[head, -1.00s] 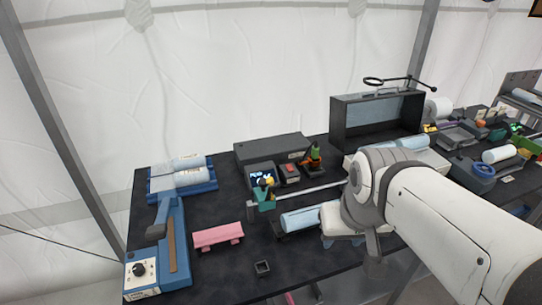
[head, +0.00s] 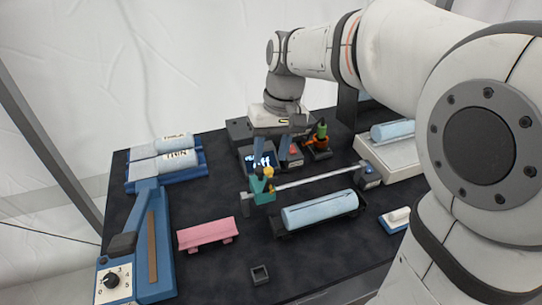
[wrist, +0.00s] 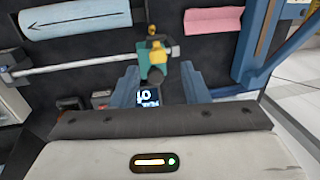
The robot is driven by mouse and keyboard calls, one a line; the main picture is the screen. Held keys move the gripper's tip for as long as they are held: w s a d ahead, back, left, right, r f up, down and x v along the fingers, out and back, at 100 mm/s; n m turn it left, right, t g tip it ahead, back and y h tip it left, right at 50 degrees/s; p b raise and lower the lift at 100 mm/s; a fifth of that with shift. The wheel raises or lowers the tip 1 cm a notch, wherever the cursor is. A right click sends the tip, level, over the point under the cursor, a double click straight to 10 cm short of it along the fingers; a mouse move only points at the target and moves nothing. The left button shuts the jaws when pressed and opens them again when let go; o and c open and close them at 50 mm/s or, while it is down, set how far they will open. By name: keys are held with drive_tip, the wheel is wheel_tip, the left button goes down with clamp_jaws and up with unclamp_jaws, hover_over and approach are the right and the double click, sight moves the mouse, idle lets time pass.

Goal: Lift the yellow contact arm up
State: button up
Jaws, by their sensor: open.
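The yellow contact arm (head: 268,172) is a small yellow piece on a teal carriage (head: 262,188), which sits at the left end of a grey rail (head: 315,178). In the wrist view the yellow contact arm (wrist: 158,55) shows beside the teal carriage (wrist: 150,68), beyond my fingertips. My gripper (head: 283,146) points down behind the rail, above a small lit display (head: 262,160). In the wrist view my gripper (wrist: 160,85) is open, its two blue-grey fingers apart with nothing held. The display (wrist: 148,101) shows between them.
A light blue cylinder (head: 320,211) lies in a black tray in front of the rail. A pink block (head: 207,233) and a blue device with a dial (head: 150,250) stand left. An orange and green item (head: 320,138) stands right of my gripper.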

sight(269, 184)
drive_tip(key=shift+a+f, duration=0.2)
drive_tip(key=shift+f, duration=1.6)
clamp_jaws()
